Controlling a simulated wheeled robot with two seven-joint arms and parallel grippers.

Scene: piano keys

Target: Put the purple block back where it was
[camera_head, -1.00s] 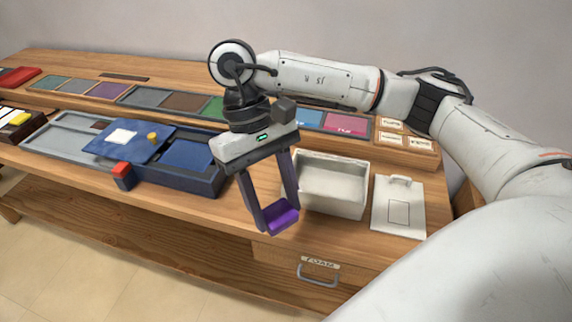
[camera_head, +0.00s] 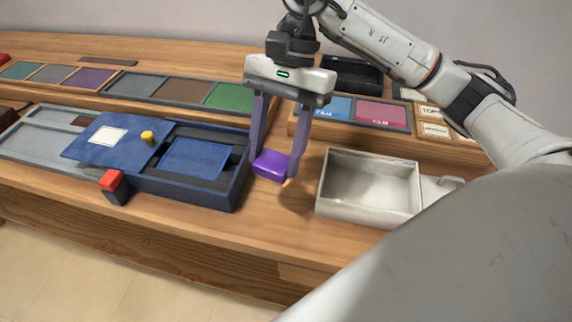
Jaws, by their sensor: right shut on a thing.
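The purple block (camera_head: 271,165) is between the fingers of my right gripper (camera_head: 278,168), which is shut on it. The block is between the blue case and the white open box, low over the wooden bench; I cannot tell whether it touches the bench. A purple square panel (camera_head: 91,78) lies in the row of coloured panels at the back left. My left gripper is not in view.
The blue case (camera_head: 190,190) has a blue lid panel with a yellow knob (camera_head: 148,137). A red block (camera_head: 112,181) stands at its front. The white open box (camera_head: 368,205) is to the right. Green (camera_head: 230,97), blue and pink panels line the back. Bare bench (camera_head: 275,215) lies in front.

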